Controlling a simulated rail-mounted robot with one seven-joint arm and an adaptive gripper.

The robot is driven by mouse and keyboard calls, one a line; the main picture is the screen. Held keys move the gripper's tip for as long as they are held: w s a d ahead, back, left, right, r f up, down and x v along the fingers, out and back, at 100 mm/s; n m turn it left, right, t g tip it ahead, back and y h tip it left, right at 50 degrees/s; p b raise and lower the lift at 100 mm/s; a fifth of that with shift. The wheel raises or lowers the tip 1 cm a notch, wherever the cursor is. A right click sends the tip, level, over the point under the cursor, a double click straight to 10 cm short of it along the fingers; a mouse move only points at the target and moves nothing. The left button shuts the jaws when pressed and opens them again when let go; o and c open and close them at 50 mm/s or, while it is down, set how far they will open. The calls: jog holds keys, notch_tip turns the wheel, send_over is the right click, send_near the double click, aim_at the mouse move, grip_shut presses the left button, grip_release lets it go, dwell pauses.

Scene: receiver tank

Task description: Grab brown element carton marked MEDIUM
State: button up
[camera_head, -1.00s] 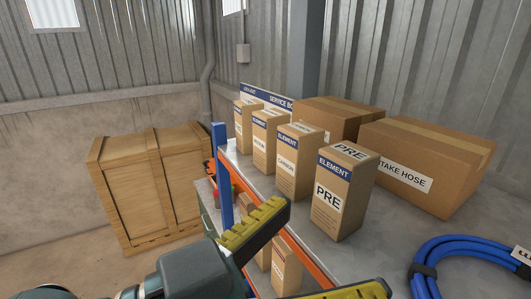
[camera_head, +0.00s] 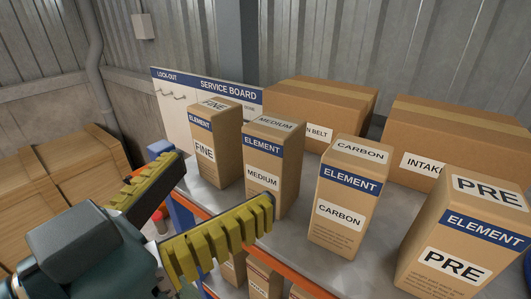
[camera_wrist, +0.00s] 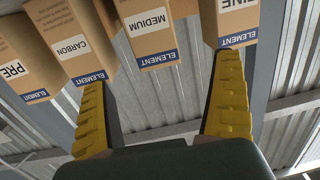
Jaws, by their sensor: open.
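The brown element carton marked MEDIUM (camera_head: 265,170) stands upright on the shelf, second from the left in a row, between the FINE carton (camera_head: 212,145) and the CARBON carton (camera_head: 345,195). My gripper (camera_head: 228,190) is open and empty, its yellow-padded fingers in front of the shelf edge. The right finger overlaps the lower left of the MEDIUM carton in the head view. In the wrist view, the MEDIUM carton (camera_wrist: 148,30) appears upside down beyond and between the open fingers (camera_wrist: 165,95), apart from them.
The PRE carton (camera_head: 465,235) stands at the right end of the row. Larger boxes, including the intake hose box (camera_head: 455,140), lie behind. A service board (camera_head: 205,85) stands at the back left.

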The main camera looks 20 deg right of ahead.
aim_at(262, 152)
jog(key=p+x, duration=0.1)
jog(key=x, duration=0.4)
jog(key=shift+d+r, duration=0.1)
jog(key=p+x, duration=0.1)
jog(key=x, duration=0.1)
jog(key=p+x, duration=0.1)
jog(key=x, duration=0.1)
jog(key=shift+d, duration=0.5)
jog(key=shift+w+d, duration=0.25)
jog(key=c, duration=1.4)
